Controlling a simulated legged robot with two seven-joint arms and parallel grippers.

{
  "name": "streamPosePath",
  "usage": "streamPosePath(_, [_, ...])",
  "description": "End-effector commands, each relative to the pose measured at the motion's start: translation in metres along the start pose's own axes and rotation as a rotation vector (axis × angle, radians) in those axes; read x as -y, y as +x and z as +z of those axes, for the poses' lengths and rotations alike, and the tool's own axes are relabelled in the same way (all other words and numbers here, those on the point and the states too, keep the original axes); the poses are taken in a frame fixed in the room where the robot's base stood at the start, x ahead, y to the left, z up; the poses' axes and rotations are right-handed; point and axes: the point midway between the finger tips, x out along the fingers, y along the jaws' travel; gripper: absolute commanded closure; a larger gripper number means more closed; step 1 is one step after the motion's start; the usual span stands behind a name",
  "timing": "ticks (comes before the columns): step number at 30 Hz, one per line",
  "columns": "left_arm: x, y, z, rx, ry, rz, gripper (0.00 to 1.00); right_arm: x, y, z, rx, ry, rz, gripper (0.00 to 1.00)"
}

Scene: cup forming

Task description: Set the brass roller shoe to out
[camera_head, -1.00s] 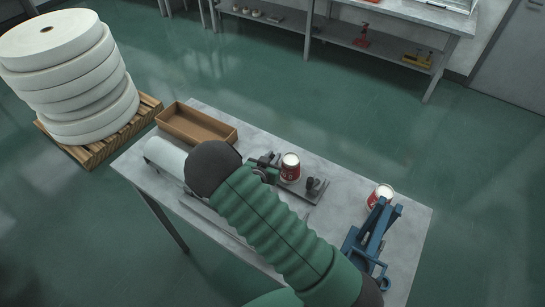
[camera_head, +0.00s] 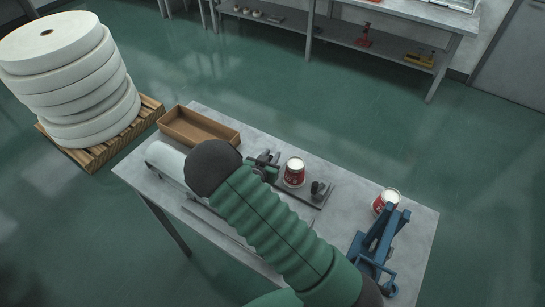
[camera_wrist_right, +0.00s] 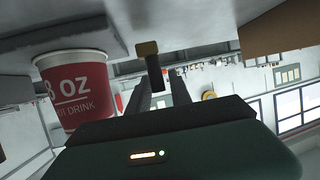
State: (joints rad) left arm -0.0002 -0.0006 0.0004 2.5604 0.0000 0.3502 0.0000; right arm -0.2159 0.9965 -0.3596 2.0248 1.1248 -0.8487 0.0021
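The brass roller shoe shows in the right wrist view as a small brass block (camera_wrist_right: 147,48) on a dark stem. My right gripper (camera_wrist_right: 157,73) has its two dark fingers apart, with the stem between their tips in the picture. I cannot tell whether either finger touches it. My left gripper is not in view.
The grey table (camera_head: 345,185) also carries a brown tray (camera_head: 198,130), a white roll (camera_head: 165,160), a blue press-like device (camera_head: 378,240) and another cup (camera_head: 386,201). White reels (camera_head: 70,80) stand on a pallet behind left. Green floor lies open beyond the table.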

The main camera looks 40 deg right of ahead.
Motion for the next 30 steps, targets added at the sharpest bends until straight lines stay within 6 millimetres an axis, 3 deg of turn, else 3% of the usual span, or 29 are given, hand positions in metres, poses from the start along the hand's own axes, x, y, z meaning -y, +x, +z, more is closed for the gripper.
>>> streamPosePath(5, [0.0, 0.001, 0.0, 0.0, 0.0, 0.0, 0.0, 0.0, -0.005, 0.002, 0.001, -0.002, 0.001, 0.75])
streamPosePath(8, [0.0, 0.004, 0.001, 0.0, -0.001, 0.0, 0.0, 0.0, -0.018, 0.003, 0.004, -0.001, -0.002, 0.75])
streamPosePath(21, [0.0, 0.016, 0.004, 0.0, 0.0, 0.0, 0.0, -0.003, -0.136, 0.001, 0.008, 0.003, -0.007, 0.75])
streamPosePath(25, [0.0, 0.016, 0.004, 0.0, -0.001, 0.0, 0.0, -0.003, -0.155, 0.001, 0.007, 0.004, -0.005, 0.75])
streamPosePath(30, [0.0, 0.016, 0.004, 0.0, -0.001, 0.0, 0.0, -0.005, -0.162, 0.0, 0.006, 0.002, -0.001, 0.75])
